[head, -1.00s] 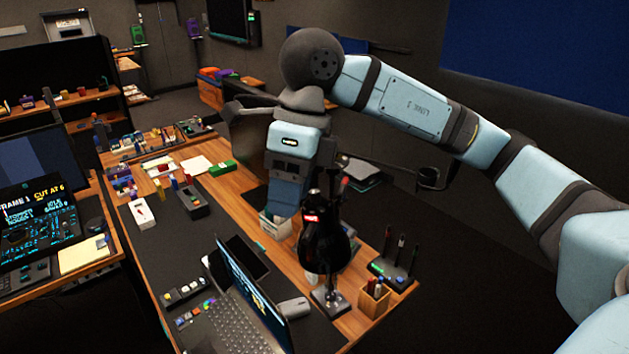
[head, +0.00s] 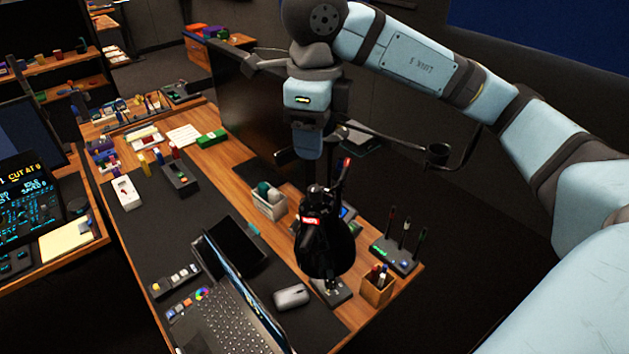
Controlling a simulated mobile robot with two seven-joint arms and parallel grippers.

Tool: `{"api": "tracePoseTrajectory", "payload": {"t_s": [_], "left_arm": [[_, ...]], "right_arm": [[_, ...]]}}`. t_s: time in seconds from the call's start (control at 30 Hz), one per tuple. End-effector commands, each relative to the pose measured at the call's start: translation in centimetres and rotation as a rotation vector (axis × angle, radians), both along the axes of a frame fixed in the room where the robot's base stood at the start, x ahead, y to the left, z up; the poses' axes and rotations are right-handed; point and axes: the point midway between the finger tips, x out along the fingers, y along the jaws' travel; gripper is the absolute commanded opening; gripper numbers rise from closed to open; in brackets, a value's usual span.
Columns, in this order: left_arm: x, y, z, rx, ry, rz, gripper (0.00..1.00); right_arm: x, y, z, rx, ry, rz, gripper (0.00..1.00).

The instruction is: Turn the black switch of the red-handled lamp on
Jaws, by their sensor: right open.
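The lamp stands near the desk's right end. Its red handle (head: 346,164) sticks up on a dark stem, with a black bell-shaped part (head: 334,255) below and a dark base plate (head: 331,291) on the desk. My right gripper (head: 314,226), black with a red label, hangs from the pale blue wrist, close in front of the lamp. It is open, but its fingers blend into the black lamp, so I cannot tell whether they touch it. I cannot make out the black switch. My left gripper is out of view.
A pen holder (head: 377,289) and a pen stand (head: 398,252) are right of the lamp. A mouse (head: 291,296), an open laptop (head: 240,310) and a white container (head: 269,201) are to its left. A dark boom (head: 400,146) with a cup-shaped end crosses behind.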

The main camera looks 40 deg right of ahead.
Motion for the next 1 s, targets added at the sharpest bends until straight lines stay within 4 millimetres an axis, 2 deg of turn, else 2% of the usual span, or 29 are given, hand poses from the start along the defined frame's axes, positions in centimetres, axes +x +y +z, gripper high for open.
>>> {"api": "tracePoseTrajectory", "payload": {"t_s": [0.4,0.6,0.8,1.0], "left_arm": [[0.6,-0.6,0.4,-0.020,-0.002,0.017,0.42],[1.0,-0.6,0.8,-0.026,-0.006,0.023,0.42],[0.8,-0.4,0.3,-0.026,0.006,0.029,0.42],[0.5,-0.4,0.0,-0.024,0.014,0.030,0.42]], "right_arm": [[-0.1,0.0,-6.4,0.002,0.005,0.000,0.50],[0.0,0.0,-8.7,0.001,0.003,-0.001,0.50],[0.0,0.0,-9.9,0.001,0.001,-0.001,0.50],[0.0,0.0,-10.1,0.001,0.001,0.000,0.50]]}}
